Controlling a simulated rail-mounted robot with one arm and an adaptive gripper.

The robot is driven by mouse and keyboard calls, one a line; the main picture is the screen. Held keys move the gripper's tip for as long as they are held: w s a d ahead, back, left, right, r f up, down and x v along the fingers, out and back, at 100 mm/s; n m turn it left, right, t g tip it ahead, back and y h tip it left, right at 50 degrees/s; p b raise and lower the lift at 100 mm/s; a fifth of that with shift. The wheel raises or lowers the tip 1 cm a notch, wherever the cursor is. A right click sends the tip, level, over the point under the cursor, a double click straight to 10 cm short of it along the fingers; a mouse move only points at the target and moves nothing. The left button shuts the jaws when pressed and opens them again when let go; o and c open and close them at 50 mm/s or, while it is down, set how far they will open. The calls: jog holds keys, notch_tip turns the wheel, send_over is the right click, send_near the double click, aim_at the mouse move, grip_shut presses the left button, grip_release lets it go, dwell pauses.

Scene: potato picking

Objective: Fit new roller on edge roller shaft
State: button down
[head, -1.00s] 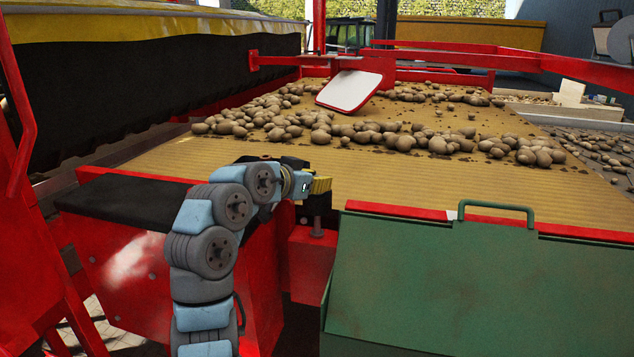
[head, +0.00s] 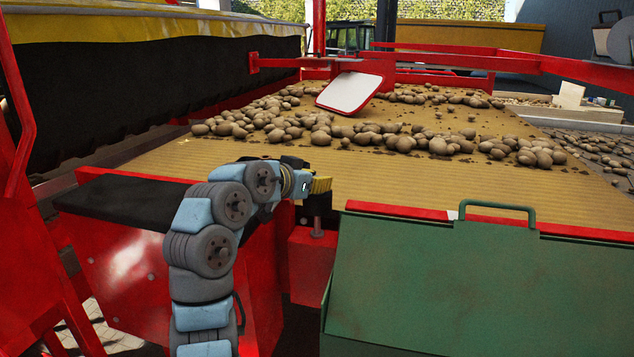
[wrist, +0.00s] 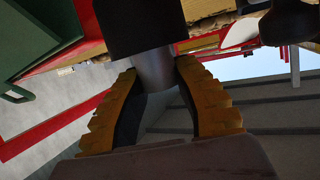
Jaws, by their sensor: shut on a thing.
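My gripper (head: 320,185), with yellow ribbed fingers, is at the near edge of the belt in the head view. In the wrist view my gripper (wrist: 157,72) is shut on the grey stub of the new roller, whose black body (wrist: 140,25) shows beyond the fingertips. In the head view the dark roller (head: 318,205) stands upright just below the fingers. A short grey edge roller shaft (head: 318,228) shows directly under it, above a red bracket (head: 312,250). I cannot tell how far the roller sits over the shaft.
The tan belt (head: 250,170) carries many potatoes (head: 320,137) behind my gripper. A green cover (head: 430,280) with a handle stands close on the right. A black plate (head: 125,205) and red frame lie on the left. A white panel (head: 349,93) hangs over the belt.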

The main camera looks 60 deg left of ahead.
aim_at(317, 205)
jog(key=shift+f+b, duration=1.9)
jog(key=shift+f, duration=1.35)
dwell(0.3)
jog(key=c, duration=0.8)
grip_release()
notch_tip(317, 205, up, 10)
dwell(0.6)
